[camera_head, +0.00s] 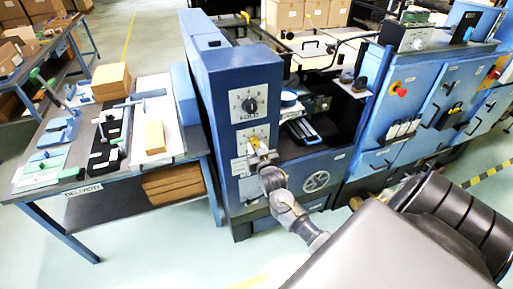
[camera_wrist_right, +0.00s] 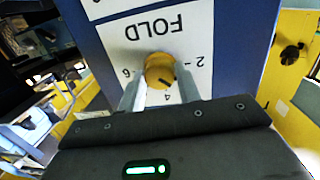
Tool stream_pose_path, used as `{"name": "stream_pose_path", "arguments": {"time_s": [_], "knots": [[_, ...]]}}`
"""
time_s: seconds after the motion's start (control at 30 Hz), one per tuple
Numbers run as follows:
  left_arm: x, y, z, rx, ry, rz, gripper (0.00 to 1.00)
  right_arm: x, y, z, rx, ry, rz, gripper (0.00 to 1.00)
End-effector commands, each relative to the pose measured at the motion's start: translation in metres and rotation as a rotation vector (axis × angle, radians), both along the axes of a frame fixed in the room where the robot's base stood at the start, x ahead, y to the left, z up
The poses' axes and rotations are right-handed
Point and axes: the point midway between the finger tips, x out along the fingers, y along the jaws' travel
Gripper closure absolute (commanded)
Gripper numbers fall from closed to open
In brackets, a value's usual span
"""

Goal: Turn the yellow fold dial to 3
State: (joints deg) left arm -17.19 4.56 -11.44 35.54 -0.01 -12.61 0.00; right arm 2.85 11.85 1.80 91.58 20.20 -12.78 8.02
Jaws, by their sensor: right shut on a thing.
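The yellow fold dial (camera_head: 254,142) is on a white plate on the front of the blue machine column. In the right wrist view the dial (camera_wrist_right: 158,69) appears upside down, with FOLD printed above it in the picture and 6, 4 and 2 around it. A small dark mark on the dial points to the lower right, roughly between 4 and 2; the exact setting is hard to read. My right gripper (camera_wrist_right: 160,88) is shut on the dial, one finger on each side. In the head view my right gripper (camera_head: 260,160) partly covers the dial's plate. My left gripper does not show.
A black dial (camera_head: 249,105) sits on a plate above the yellow one. A handwheel (camera_head: 316,181) is to the right, lower down. The delivery table (camera_head: 42,187) with boxes and tools stands at left. More blue cabinets (camera_head: 412,95) stand at right.

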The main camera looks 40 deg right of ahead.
Motion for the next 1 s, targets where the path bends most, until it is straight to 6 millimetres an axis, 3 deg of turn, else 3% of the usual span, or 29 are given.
{"name": "stream_pose_path", "arguments": {"time_s": [0.53,0.57,0.7,1.0], "knots": [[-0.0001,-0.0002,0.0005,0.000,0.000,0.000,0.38,0.0003,0.0001,0.0005,0.023,-0.009,0.000,0.89],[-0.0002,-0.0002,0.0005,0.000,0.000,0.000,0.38,0.0003,0.0001,0.0005,0.022,-0.009,0.000,0.63],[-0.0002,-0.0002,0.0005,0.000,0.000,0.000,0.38,0.0003,0.0000,0.0004,0.022,-0.009,0.000,0.45],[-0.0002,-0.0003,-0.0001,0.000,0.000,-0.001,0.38,-0.0014,0.0005,-0.0002,0.022,-0.007,0.000,0.45]]}}
